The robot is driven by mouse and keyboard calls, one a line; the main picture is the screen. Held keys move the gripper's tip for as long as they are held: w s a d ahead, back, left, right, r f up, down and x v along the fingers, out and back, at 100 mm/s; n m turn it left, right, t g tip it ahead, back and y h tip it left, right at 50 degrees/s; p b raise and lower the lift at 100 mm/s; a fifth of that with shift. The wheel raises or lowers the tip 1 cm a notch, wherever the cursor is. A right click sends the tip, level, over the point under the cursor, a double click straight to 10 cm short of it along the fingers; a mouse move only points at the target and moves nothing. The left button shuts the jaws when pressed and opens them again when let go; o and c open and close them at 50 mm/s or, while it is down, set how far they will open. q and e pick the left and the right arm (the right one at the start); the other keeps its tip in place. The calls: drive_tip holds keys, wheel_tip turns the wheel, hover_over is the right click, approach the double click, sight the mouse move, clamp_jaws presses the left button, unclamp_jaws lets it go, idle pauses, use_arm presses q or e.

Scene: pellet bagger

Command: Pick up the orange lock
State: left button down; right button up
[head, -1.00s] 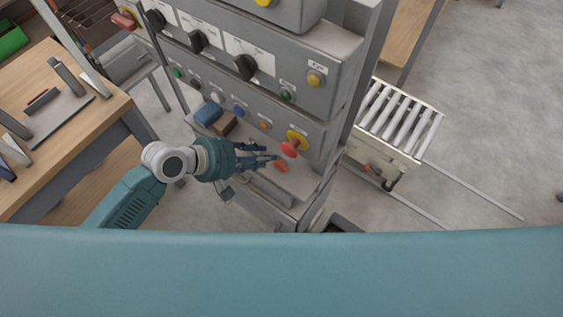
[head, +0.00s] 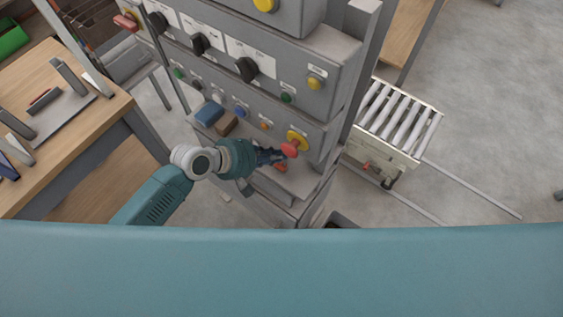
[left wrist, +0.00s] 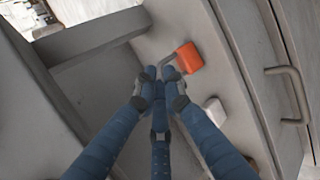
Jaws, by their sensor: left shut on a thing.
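The orange lock (head: 281,168) is at the right part of the grey ledge on the machine's front, under the red mushroom button. In the left wrist view the orange lock body (left wrist: 189,57) lies just beyond my fingertips, and its grey shackle reaches back to them. My left gripper (head: 276,157) is shut on the lock, at the shackle side; its fingers (left wrist: 163,80) meet closely in the wrist view. The fingers partly cover the lock in the head view. Whether the lock is clear of the ledge, I cannot tell. My right gripper is not in view.
The red mushroom button (head: 290,149) stands out very close to my left fingers. A blue block (head: 209,114) and a brown block (head: 227,124) sit on the ledge to the left. A roller conveyor (head: 395,115) stands at right, a wooden workbench (head: 60,125) at left.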

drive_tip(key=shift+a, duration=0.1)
use_arm(q)
drive_tip(key=shift+s+a+r+b, duration=0.1)
drive_tip(key=shift+s+r+b, duration=0.05)
drive_tip(key=shift+r+b, duration=0.2)
wheel_tip(320, 180, up, 6)
drive_tip(key=s+a+b, duration=0.4)
drive_tip(key=s+a, duration=0.7)
drive_tip(key=s, duration=0.5)
drive_tip(key=shift+a+r, duration=0.15)
drive_tip(key=shift+a, duration=0.1)
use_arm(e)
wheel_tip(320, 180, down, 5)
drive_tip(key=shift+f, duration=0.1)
use_arm(q)
drive_tip(key=shift+w, duration=0.1)
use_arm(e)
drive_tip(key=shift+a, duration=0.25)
